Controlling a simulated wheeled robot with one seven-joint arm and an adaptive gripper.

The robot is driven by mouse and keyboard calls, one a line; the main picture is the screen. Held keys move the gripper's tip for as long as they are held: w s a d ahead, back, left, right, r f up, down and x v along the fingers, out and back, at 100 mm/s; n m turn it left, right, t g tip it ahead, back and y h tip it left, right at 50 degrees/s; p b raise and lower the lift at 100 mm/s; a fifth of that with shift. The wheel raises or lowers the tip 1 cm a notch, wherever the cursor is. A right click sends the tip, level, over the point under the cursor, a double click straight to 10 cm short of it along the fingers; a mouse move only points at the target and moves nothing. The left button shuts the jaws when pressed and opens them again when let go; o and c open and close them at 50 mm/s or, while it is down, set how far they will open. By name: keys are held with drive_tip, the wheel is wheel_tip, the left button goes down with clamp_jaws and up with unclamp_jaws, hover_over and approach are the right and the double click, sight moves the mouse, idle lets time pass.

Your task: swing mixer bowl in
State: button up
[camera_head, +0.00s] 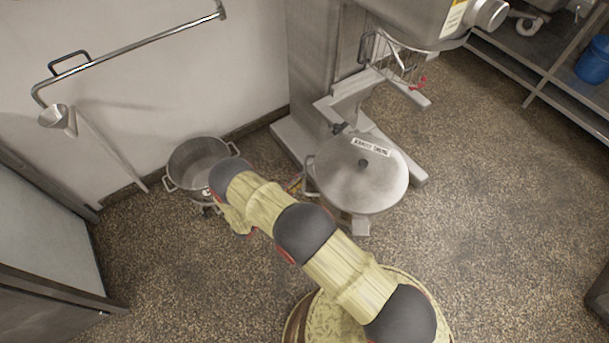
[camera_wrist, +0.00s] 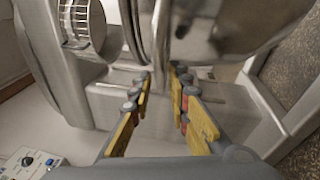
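The mixer bowl (camera_head: 385,190) is a round steel bowl with a flat, labelled lid and a dark knob. It sits low, in front of the mixer column (camera_head: 318,50) and below and left of the mixer head (camera_head: 425,18). A bowl handle (camera_head: 309,175) sticks out on its left side. My gripper (camera_head: 294,184) is beside this handle, partly hidden by my arm. In the wrist view, my gripper (camera_wrist: 161,76) has its yellow fingers apart with a gap between them. Shiny metal of the bowl (camera_wrist: 235,25) fills the top, and a blurred upright metal piece (camera_wrist: 150,30) is just beyond the fingertips; contact is unclear.
A two-handled pot (camera_head: 198,158) stands on the left near the wall, close to my arm. A wire guard (camera_head: 392,60) hangs under the mixer head. Shelving with a blue bucket (camera_head: 594,62) is at the upper right. Speckled floor (camera_head: 500,210) is clear on the right.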

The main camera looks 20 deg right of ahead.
drive_tip(key=shift+x, duration=1.55)
drive_tip(key=shift+c, duration=0.7)
clamp_jaws()
